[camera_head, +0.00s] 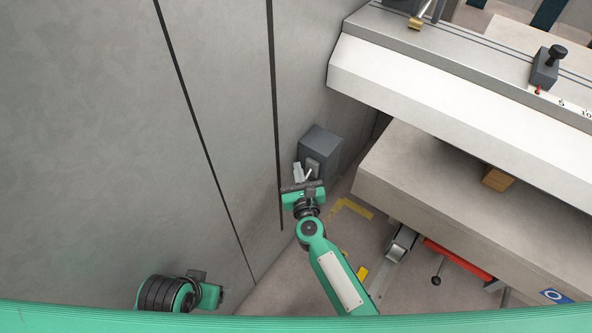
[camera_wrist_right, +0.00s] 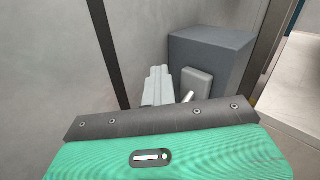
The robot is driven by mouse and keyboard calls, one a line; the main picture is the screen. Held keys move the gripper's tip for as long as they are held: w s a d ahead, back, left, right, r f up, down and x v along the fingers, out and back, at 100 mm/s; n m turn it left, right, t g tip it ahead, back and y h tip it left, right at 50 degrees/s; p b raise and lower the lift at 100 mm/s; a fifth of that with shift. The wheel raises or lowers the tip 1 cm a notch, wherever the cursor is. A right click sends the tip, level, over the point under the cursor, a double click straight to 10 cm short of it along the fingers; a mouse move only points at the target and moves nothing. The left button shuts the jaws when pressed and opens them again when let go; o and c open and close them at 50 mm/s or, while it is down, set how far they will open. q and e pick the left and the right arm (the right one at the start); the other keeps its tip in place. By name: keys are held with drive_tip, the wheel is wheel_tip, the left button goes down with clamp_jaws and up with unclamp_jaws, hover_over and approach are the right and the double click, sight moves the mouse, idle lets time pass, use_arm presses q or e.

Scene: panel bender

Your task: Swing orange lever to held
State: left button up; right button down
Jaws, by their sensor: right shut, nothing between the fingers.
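My right gripper (camera_head: 298,168) is low by the grey wall, in front of a dark grey box (camera_head: 322,142). Its pale fingers are together and empty; they also show in the right wrist view (camera_wrist_right: 158,76), just left of the box (camera_wrist_right: 212,60). A lighter grey plate (camera_wrist_right: 197,84) is on the box's near face. A short silver rod (camera_wrist_right: 188,97) stands in front of the plate, right of the fingers and partly hidden by the gripper body. I cannot make out any orange on it. Part of my left gripper (camera_head: 200,278) shows at lower left; its fingers cannot be made out.
The grey wall panel (camera_head: 190,110) with dark seams fills the left. The machine's pale beam (camera_head: 450,85) and a lower slab (camera_head: 430,170) jut out at right. A small orange-brown block (camera_head: 497,178) is on the slab's edge. A red bar (camera_head: 460,258) and yellow floor marks (camera_head: 352,208) lie below.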

drive_tip(key=shift+a, duration=0.1)
use_arm(q)
drive_tip(key=shift+s+a+f, duration=0.1)
drive_tip(key=shift+a, duration=0.2)
drive_tip(key=shift+d, duration=0.25)
use_arm(e)
drive_tip(key=shift+w, duration=0.15)
drive_tip(key=c, duration=2.2)
unclamp_jaws()
drive_tip(key=c, duration=1.3)
unclamp_jaws()
drive_tip(key=shift+c, duration=0.2)
